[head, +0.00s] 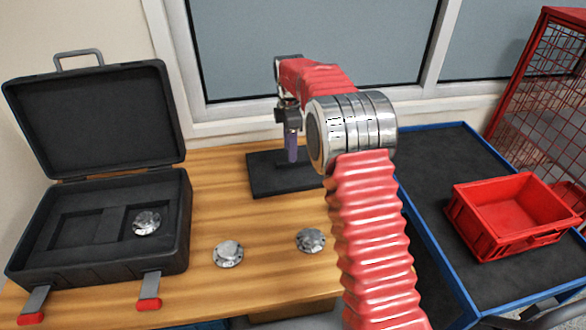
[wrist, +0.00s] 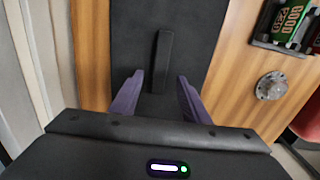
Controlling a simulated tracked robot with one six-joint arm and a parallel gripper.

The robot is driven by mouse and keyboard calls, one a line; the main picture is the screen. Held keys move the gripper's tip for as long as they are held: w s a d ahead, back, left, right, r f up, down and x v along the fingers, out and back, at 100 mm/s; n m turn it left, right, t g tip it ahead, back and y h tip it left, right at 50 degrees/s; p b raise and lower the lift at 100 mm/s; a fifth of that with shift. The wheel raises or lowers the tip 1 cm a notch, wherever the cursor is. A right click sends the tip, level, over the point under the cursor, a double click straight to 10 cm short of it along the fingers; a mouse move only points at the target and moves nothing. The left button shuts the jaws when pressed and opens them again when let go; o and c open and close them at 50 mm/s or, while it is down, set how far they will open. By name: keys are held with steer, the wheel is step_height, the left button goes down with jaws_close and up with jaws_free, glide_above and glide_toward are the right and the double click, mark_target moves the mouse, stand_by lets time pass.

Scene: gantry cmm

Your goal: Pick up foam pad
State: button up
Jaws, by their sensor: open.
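The foam pad (head: 263,180) looks like a flat black slab lying on the wooden table near the window. In the wrist view the foam pad (wrist: 195,35) runs up and down the picture, with a narrow raised black bar (wrist: 163,55) along its middle. My gripper (head: 292,160) points down above the pad. In the wrist view my gripper (wrist: 160,78) is open, with one purple finger on each side of the bar's near end. Nothing is held. Whether the fingertips touch the pad cannot be told. My arm hides the pad's right end in the head view.
An open black case (head: 110,265) holding a metal part (head: 146,222) stands at left. Two metal flanged parts (head: 228,253) (head: 311,240) lie in front of the pad. A red bin (head: 480,240) sits on a blue-edged cart at right. A green "GOOD" label (wrist: 288,20) shows in the wrist view.

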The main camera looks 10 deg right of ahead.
mark_target(294, 165)
steer(key=shift+f, duration=2.35)
steer(key=shift+c, duration=0.4)
jaws_close()
